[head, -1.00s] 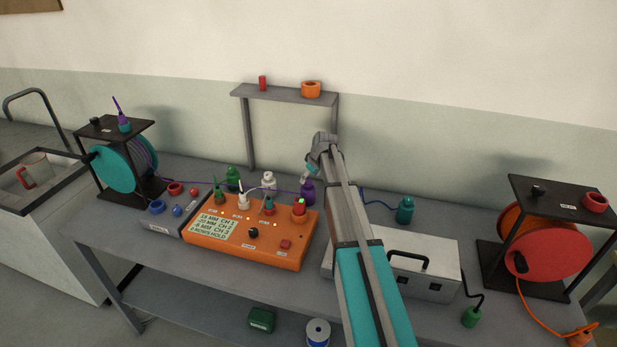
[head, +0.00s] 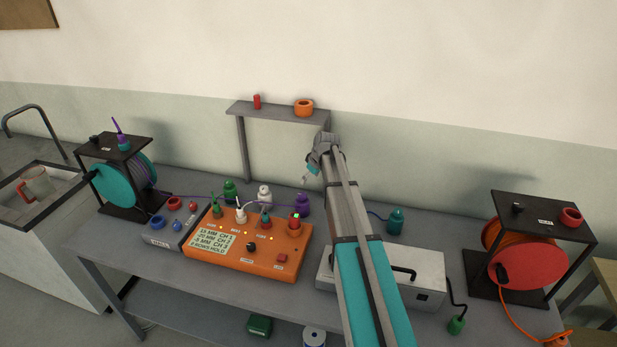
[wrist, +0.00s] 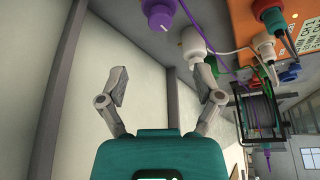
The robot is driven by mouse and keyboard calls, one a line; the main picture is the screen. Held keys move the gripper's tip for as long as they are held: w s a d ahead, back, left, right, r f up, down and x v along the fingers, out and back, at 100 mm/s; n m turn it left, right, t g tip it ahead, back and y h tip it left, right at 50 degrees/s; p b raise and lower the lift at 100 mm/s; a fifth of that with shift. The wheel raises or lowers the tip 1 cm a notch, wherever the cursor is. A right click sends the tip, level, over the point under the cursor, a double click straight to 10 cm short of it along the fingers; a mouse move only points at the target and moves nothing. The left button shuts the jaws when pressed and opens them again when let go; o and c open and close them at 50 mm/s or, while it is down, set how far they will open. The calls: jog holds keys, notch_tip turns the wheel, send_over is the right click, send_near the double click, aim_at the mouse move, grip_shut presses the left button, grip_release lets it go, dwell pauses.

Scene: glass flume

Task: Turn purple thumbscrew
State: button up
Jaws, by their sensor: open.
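A purple piece with a rounded body and narrower top (head: 302,204) stands behind the right end of the orange control box (head: 265,255). It also shows at the top edge of the wrist view (wrist: 160,13), partly cut off, with a purple cable near it. A smaller purple pointed piece (head: 117,127) stands on the left reel stand; I cannot tell which purple thing is the thumbscrew. My gripper (head: 312,170) is above and slightly right of the purple piece behind the box, apart from it. In the wrist view my gripper (wrist: 163,82) is open, with nothing between its fingers.
A white piece (head: 264,195) and a green piece (head: 230,190) stand in line with the purple one. A grey shelf (head: 265,110) rises behind. A teal piece (head: 396,221) and a light case (head: 425,268) are to the right. Reels stand at both ends (head: 530,250).

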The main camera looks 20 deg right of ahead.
jog(key=s+a+f+m+g+b, duration=0.1)
jog(key=s+a+f+b, duration=0.1)
jog(key=s+a, duration=0.3)
jog(key=s+a+f+m+g+b, duration=0.1)
jog(key=s+a, duration=0.4)
jog(key=s, duration=0.5)
jog(key=s+a+f+m+g+h+b, duration=0.1)
jog(key=s+a+f+b, duration=0.1)
jog(key=s, duration=0.5)
jog(key=shift+s+a+f+b, duration=0.1)
jog(key=shift+a+f+b, duration=0.2)
jog(key=shift+a, duration=0.4)
jog(key=shift+s+a+f+b, duration=0.1)
jog(key=shift+a+f, duration=0.3)
jog(key=shift+a, duration=0.3)
jog(key=shift+s+a+f+m, duration=0.15)
jog(key=shift+s+a, duration=0.05)
jog(key=shift+s, duration=0.2)
jog(key=shift+s+a+f+m, duration=0.1)
jog(key=shift+s+a+m, duration=0.1)
jog(key=shift+s, duration=0.2)
jog(key=s+a+m+g, duration=0.1)
jog(key=s+a, duration=0.1)
jog(key=s, duration=0.5)
jog(key=shift+s+a+h, duration=0.2)
jog(key=shift+a+h, duration=0.1)
jog(key=shift+h, duration=0.1)
dwell(0.6)
